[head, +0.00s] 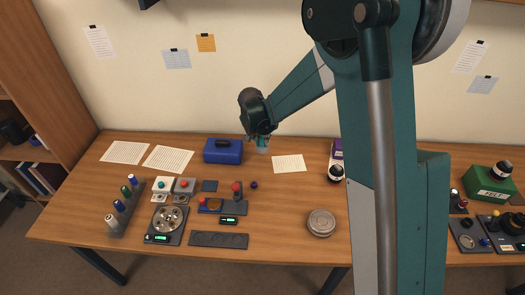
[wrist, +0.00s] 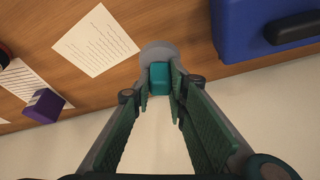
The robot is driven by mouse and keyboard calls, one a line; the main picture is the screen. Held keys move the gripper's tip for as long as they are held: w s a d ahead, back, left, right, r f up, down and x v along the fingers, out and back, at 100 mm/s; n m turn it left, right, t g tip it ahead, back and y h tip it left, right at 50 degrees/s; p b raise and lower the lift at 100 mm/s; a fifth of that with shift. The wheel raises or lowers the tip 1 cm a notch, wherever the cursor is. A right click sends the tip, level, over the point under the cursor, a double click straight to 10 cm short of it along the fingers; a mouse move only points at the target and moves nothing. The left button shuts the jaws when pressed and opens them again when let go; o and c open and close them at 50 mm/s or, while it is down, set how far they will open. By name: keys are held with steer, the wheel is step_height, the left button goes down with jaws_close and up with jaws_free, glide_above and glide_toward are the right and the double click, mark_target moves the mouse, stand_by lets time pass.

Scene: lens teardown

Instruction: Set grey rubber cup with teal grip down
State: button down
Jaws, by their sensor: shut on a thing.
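The grey rubber cup (wrist: 157,52) with its teal grip (wrist: 160,78) is at the fingertips in the wrist view. My gripper (wrist: 160,84) is shut on the teal grip, with one finger on each side. In the head view my gripper (head: 257,137) is at the back of the table, right of the blue case. The grey cup (head: 262,150) shows just below it, close to the wooden tabletop (head: 270,190). I cannot tell whether the cup touches the table.
The blue case (head: 223,151) stands left of the cup. A white sheet (head: 289,163) lies to the right. A purple box (wrist: 44,106) shows in the wrist view. A round metal tin (head: 321,222) stands nearer the front. Bare wood lies around the cup.

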mark_target(262, 146)
steer(key=shift+f, duration=0.95)
steer(key=shift+f, duration=0.1)
steer(key=shift+f+b, duration=0.3)
steer(key=shift+f, duration=1.45)
steer(key=shift+f, duration=0.15)
steer(key=c, duration=2.2)
jaws_free()
steer(key=shift+c, duration=0.2)
steer(key=p+v, duration=0.1)
steer(key=v, duration=1.1)
